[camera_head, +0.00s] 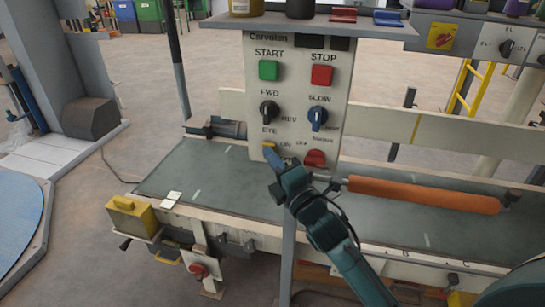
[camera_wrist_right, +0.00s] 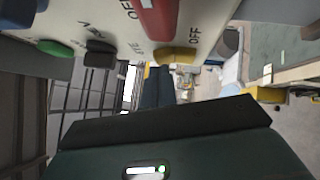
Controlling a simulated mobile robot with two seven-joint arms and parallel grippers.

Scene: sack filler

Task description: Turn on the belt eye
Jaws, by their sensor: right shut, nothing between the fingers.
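The control panel (camera_head: 297,90) stands over the belt. At its lower left, beside the EYE label, is a small yellow switch (camera_head: 268,146), partly hidden by my right gripper (camera_head: 271,157). ON and OFF labels are to its right; I cannot tell which way it is set. The yellow switch also shows in the wrist view (camera_wrist_right: 176,55), just beyond my fingers (camera_wrist_right: 159,88). My right gripper is shut and empty, with its tips at or very near the switch; contact is unclear. My left gripper is not in view.
A green START button (camera_head: 268,70), red STOP button (camera_head: 321,75), black knob (camera_head: 269,111) and blue knob (camera_head: 317,117) are above. A red switch (camera_head: 314,158) is close right of my gripper.

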